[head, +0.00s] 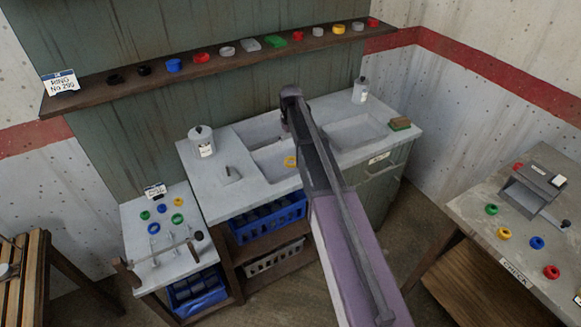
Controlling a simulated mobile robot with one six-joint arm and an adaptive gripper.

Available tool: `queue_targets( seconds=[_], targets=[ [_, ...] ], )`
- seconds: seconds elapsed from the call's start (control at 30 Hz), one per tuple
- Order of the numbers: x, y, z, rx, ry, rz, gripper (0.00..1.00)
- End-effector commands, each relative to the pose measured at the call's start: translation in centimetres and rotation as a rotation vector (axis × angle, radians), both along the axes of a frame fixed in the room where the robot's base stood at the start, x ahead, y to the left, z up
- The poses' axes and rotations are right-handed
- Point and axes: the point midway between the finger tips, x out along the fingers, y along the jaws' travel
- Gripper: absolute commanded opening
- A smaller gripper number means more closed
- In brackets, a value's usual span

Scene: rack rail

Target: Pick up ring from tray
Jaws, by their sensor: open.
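A yellow ring (290,161) lies in the left basin of the grey sink unit (232,150), just left of my arm. Several more rings, such as a green ring (177,218) and a blue ring (153,229), lie on the small side table at the left. I cannot tell which surface is the tray. My gripper (286,130) is open, over the sink near the basins. It is small, dark and largely hidden by my arm, and I see nothing held in it.
A wall shelf (138,82) holds several coloured rings and a ring sign. A bottle (202,141) and another bottle (360,90) stand on the sink unit. Upright pegs stand on the left table. The right bench (473,215) holds rings and a grey device.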

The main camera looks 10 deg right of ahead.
Motion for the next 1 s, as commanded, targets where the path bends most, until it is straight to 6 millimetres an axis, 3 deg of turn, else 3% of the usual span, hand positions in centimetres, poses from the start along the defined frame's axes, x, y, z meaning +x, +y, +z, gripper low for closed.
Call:
queue_targets(
  seconds=[0.43,1.0],
  targets=[
    [0.0,0.1,-3.7,0.000,0.000,0.001,1.00],
    [0.0,0.1,-4.1,0.000,0.000,0.001,1.00]
  ],
)
